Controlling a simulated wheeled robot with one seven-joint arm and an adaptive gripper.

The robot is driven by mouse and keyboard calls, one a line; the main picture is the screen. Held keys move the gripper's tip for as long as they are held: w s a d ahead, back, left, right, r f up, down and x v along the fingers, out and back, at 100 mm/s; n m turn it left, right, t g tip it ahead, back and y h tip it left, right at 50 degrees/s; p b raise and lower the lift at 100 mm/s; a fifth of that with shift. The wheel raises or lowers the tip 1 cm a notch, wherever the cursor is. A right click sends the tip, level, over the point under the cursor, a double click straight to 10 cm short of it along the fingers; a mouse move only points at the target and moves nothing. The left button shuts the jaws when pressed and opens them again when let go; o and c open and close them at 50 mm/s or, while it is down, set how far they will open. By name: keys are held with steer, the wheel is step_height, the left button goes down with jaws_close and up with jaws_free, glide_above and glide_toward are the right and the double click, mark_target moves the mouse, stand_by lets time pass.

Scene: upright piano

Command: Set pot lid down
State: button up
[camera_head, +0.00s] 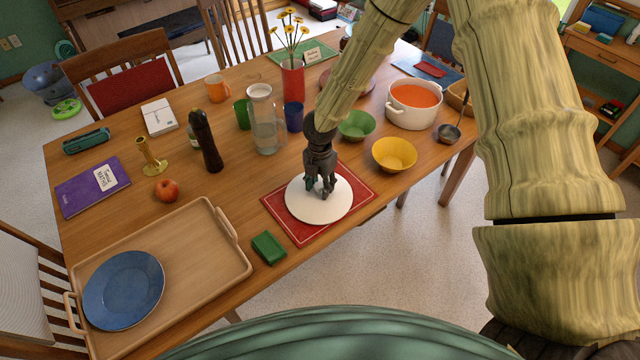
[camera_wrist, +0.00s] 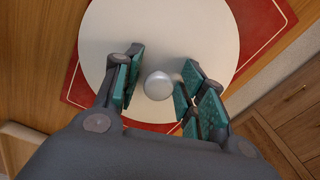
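The pot lid (camera_head: 308,206) is a white disc, lying over a red placemat (camera_head: 274,204) near the table's front edge. In the wrist view the lid (camera_wrist: 110,30) has a round pale knob (camera_wrist: 158,87) at its middle. My gripper (camera_head: 321,187) points down over the lid's middle. In the wrist view its teal finger pads (camera_wrist: 158,90) stand on both sides of the knob, with a gap on each side. The gripper is open. The white pot (camera_head: 413,112), uncovered with orange soup in it, stands at the back right.
A yellow bowl (camera_head: 394,154) and a green bowl (camera_head: 356,125) stand behind the placemat. A green block-like item (camera_head: 268,247) lies at its left front. A wooden tray (camera_head: 205,262) with a blue plate (camera_head: 123,290) is at the left. A glass jar (camera_head: 264,125) stands behind.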

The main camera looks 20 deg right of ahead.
mark_target(320, 184)
steer(key=shift+r, duration=0.1)
step_height(320, 184, up, 12)
steer(key=b, duration=0.2)
stand_by(0.7)
